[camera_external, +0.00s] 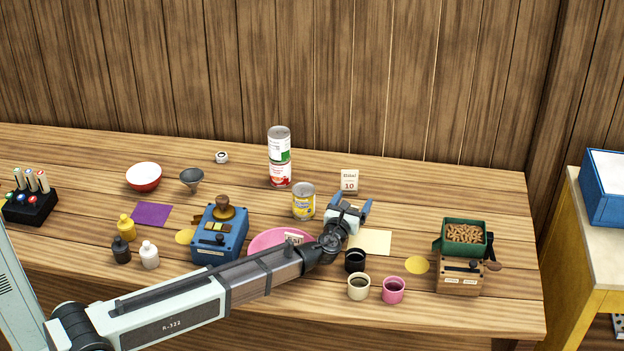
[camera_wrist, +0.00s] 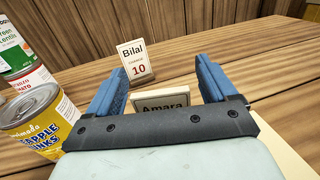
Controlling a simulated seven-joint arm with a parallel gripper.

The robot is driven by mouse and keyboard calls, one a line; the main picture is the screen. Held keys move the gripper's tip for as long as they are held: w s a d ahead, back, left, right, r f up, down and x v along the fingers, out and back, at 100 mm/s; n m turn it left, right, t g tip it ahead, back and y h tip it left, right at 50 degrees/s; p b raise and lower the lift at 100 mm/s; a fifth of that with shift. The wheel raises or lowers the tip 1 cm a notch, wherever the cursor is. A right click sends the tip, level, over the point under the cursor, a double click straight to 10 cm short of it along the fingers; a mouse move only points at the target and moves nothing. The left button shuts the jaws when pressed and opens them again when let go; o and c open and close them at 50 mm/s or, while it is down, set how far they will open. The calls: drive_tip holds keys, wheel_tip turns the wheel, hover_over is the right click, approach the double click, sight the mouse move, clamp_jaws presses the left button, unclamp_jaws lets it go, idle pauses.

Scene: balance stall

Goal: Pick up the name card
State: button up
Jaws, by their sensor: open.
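A white card marked "Amara" (camera_wrist: 165,102) stands between the fingers in the wrist view, its lower part hidden by my gripper's body. I cannot make it out in the external view, where my gripper is in the way. My gripper (camera_external: 351,203) is open, with two blue fingers; in the wrist view the fingers (camera_wrist: 161,78) are apart, on either side of the Amara card. A second upright card marked "Bilal" and "10" (camera_wrist: 136,63) stands farther back, beyond the fingertips; it also shows in the external view (camera_external: 349,181).
A yellow can (camera_external: 303,202) and two stacked cans (camera_external: 280,168) stand left of my gripper. A pink plate (camera_external: 262,240) with a small card lies partly behind my arm. Several cups, including a black one (camera_external: 355,261), stand in front. A cream sheet (camera_external: 375,243) lies at right.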

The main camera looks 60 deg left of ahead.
drive_tip(key=shift+c, duration=0.3)
drive_tip(key=c, duration=1.3)
drive_tip(key=shift+r, duration=0.1)
